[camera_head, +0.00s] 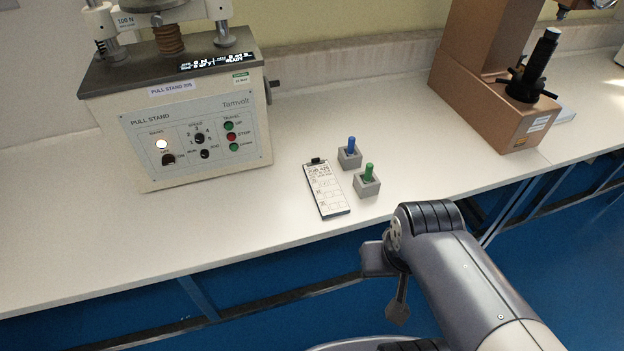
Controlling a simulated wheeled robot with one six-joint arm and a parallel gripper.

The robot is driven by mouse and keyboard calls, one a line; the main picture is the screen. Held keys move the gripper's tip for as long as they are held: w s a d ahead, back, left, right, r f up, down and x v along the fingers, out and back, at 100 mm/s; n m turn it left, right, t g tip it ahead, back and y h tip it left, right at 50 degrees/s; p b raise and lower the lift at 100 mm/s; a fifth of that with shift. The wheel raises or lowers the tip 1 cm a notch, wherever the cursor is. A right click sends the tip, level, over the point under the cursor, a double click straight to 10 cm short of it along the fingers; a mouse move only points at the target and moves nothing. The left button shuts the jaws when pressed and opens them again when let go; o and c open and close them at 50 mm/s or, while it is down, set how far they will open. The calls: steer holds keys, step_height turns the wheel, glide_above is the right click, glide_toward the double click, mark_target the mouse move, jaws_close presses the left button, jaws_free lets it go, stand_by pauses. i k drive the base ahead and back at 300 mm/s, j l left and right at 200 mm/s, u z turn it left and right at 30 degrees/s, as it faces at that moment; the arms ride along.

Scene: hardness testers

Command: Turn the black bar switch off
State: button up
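The pull stand (195,120) is a cream machine at the left of the bench in the head view. A black bar switch (168,159) sits low on the left of its front panel, under a lit white lamp (162,144). The switch's small labels are too blurred to read for certain. My gripper (397,311) seems to be the dark narrow piece hanging below my arm, in front of the bench edge. It is well to the right of the switch and apart from it. Its fingers cannot be told apart, and nothing shows held in it.
Other knobs (200,138) and green and red buttons (232,136) share the panel. A clipboard (327,189) lies right of the machine, beside grey blocks holding a blue peg (351,146) and a green peg (368,172). A brown tester (490,96) stands further right. The bench front (110,270) is clear.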

mark_target(166, 159)
steer(key=u, duration=1.25)
steer(key=i+j+z, duration=0.1)
steer(key=i, duration=0.25)
steer(key=i+j+z, duration=0.15)
steer(key=i+j, duration=0.2)
